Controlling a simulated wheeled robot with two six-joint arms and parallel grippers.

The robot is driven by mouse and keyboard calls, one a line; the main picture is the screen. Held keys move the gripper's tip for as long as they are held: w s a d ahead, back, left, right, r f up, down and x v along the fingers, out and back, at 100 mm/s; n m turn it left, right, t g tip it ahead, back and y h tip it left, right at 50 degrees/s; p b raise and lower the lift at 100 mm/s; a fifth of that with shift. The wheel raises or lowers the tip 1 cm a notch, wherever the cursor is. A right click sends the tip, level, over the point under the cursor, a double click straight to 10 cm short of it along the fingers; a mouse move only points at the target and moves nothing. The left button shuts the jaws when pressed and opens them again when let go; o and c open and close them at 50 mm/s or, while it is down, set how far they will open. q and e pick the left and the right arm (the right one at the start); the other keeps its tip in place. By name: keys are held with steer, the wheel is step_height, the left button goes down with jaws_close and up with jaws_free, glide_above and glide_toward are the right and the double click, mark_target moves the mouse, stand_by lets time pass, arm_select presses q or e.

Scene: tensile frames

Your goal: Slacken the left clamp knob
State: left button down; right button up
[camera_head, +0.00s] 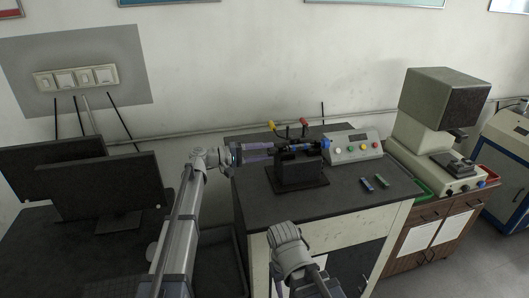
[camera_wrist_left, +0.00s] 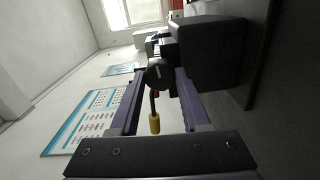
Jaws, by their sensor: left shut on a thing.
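The tensile frame (camera_head: 297,172) is a black fixture on a flat base on the dark bench. Its left clamp knob (camera_wrist_left: 158,72) is a dark round knob with a pale line on its face. My left gripper (camera_head: 266,152) reaches in from the left, level with the frame. In the left wrist view its two purple-grey fingers (camera_wrist_left: 158,95) lie on either side of the knob, shut on it. In the head view the fingers hide the knob. A blue knob (camera_head: 326,144) shows on the frame's right side. My right gripper's fingers do not show.
A lever with a yellow grip (camera_head: 272,126) and one with a red grip (camera_head: 303,122) rise behind my left gripper. A control box (camera_head: 354,147) stands right of the frame. Two small specimens (camera_head: 375,183) lie in front of it. The bench front is mostly clear.

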arm_select(q)
steer(key=shift+c, duration=1.8)
jaws_free()
steer(key=v, duration=0.8)
